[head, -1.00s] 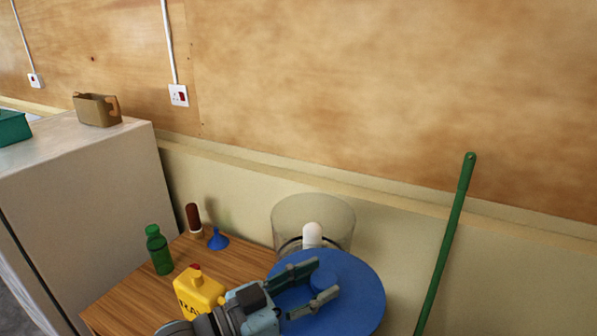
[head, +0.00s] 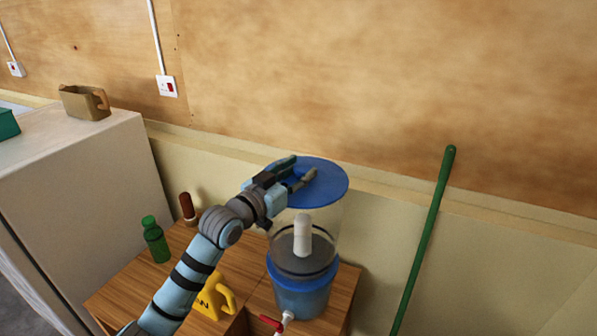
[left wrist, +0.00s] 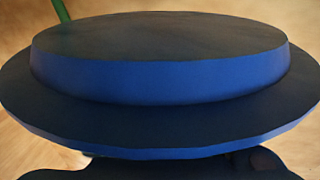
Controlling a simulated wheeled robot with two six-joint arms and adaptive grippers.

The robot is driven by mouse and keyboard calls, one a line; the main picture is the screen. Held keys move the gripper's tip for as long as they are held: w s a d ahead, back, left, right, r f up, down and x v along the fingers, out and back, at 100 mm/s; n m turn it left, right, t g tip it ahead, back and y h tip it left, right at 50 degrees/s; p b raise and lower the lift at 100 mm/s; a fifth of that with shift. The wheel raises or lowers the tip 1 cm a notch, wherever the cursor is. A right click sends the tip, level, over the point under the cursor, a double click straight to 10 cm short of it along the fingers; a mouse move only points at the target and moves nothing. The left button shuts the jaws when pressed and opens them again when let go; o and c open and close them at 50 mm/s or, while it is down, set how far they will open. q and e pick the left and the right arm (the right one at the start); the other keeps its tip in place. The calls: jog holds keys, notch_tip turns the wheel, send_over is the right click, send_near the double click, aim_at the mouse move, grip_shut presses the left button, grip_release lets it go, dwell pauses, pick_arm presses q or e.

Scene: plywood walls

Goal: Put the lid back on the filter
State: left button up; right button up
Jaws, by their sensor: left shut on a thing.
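The filter stands on the wooden table, with a clear upper chamber (head: 330,232), a white candle (head: 303,236) inside, a blue lower bucket (head: 303,292) and a red-handled tap (head: 272,324). My left gripper (head: 304,172) is shut on the blue round lid (head: 330,183), its fingers over the lid's top middle. My right gripper is not in view.
A green bottle (head: 155,240) and a brown bottle (head: 187,207) stand on the table (head: 125,292). A green pole (head: 425,240) leans at the right. A white cabinet (head: 90,190) stands left.

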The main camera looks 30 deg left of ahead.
pick_arm(q)
jog(key=shift+d, duration=0.1)
notch_tip(320, 180, down, 7)
jog(key=b, duration=0.5)
jog(key=shift+f, duration=0.4)
dwell(0.4)
jog(key=shift+f, duration=0.2)
dwell(0.4)
jog(key=o, duration=1.4)
jog(key=shift+o, duration=0.2)
jog(key=shift+s, duration=0.1)
